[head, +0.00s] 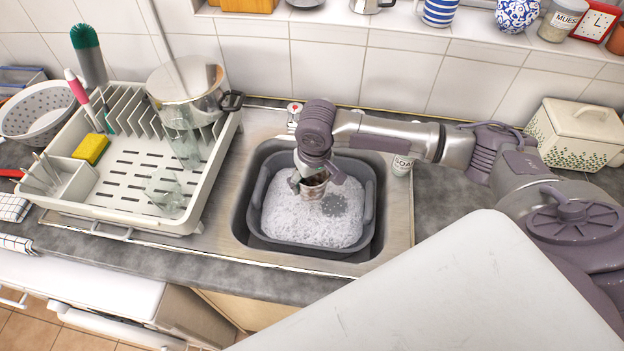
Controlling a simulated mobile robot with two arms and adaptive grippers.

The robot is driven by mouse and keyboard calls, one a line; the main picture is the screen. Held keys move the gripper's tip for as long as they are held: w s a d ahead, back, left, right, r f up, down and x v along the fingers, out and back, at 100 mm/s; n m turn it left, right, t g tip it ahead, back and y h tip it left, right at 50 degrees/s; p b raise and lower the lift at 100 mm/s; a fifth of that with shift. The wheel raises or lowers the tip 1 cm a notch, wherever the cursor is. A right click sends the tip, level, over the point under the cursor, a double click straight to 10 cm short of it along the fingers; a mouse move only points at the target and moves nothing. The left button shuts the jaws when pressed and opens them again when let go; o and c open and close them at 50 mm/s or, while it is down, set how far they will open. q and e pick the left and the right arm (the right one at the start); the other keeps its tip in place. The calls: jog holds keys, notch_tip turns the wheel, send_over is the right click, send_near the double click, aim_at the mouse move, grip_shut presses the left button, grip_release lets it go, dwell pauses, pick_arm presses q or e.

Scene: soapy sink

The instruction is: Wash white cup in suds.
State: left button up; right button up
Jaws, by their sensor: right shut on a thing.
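My right gripper (316,180) points down over the sink and is shut on the white cup (312,190). The cup is small in view, with its mouth up and a brownish, dirty-looking inside; the gripper hides part of it. It is over the white suds (290,222) that fill the grey basin (262,236) in the sink (236,215). I cannot tell whether its bottom touches the suds. A round dark patch shows in the foam just right of the cup. My left gripper is not in view.
A white dish rack (150,213) with glasses, a steel pot (187,88) and a yellow sponge (91,148) stands left of the sink. A tiled wall and shelf run along the back.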

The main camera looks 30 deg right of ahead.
notch_tip(320, 180, down, 2)
jog(key=shift+f+b, duration=0.15)
jog(key=shift+b, duration=0.8)
notch_tip(320, 180, down, 2)
jog(key=b, duration=0.3)
jog(key=shift+s+d+f, duration=0.1)
jog(key=shift+f+b, duration=0.35)
pick_arm(q)
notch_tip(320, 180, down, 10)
jog(key=b, duration=0.3)
jog(key=shift+b, duration=0.4)
pick_arm(e)
jog(key=shift+f, duration=6.35)
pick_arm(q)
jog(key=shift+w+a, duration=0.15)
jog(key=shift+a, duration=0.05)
